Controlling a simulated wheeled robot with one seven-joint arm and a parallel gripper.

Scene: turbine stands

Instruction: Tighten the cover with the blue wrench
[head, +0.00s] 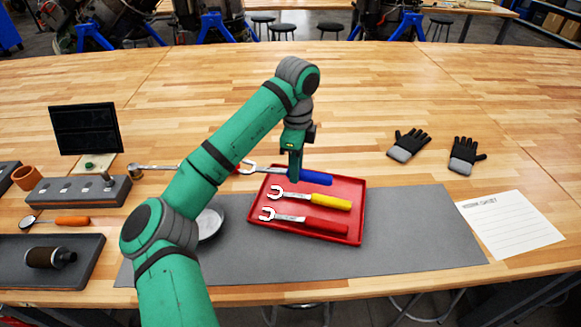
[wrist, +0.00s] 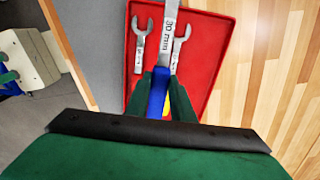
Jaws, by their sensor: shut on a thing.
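My gripper (head: 294,176) is shut on the blue wrench (head: 317,178) at its blue handle, over the back part of the red tray (head: 352,228). The wrench's silver open jaw points left, past the tray's edge. In the wrist view the blue handle (wrist: 157,95) sits between my fingers (wrist: 170,100), and its shaft reads "30 mm". Whether it still touches the tray is hard to tell. A yellow-handled wrench (head: 325,202) and a red-handled wrench (head: 322,226) lie in the tray. A round silver part (head: 211,222), possibly the cover, is partly hidden behind my arm.
A grey mat (head: 415,230) lies under the tray. Black-and-grey gloves (head: 408,145) and a paper sheet (head: 508,230) lie at the right. A dark tray (head: 88,265), a grey socket block (head: 75,191) and a black panel (head: 86,128) are at the left. The table's back is clear.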

